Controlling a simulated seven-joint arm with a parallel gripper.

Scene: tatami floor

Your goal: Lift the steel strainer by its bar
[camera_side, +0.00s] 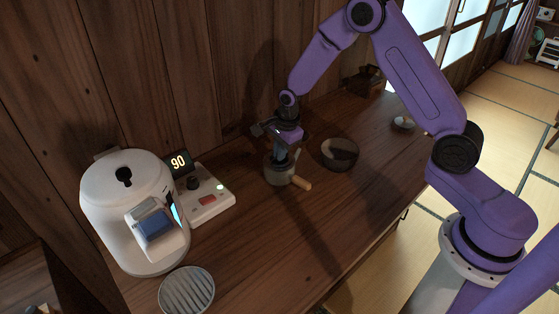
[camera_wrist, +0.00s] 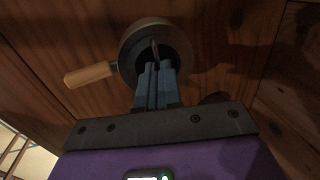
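A round grey pot (camera_side: 270,174) with a wooden side handle (camera_side: 301,183) stands on the wooden counter. The pot (camera_wrist: 126,62) also shows in the wrist view, with its handle (camera_wrist: 90,75) pointing left. The steel strainer's thin bar (camera_wrist: 154,48) shows over the pot's dark opening; the strainer's bowl is hard to make out. My gripper (camera_side: 281,155) points down into the pot's mouth. In the wrist view its blue-grey fingers (camera_wrist: 156,68) are nearly together, with the bar's near end between their tips. I cannot tell whether the strainer is raised.
A dark bowl (camera_side: 340,153) stands close to the right of the pot. A control box (camera_side: 205,200) reading 90 and a white appliance (camera_side: 125,205) stand to the left, with a slatted round plate (camera_side: 187,290) in front. The wooden wall rises close behind.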

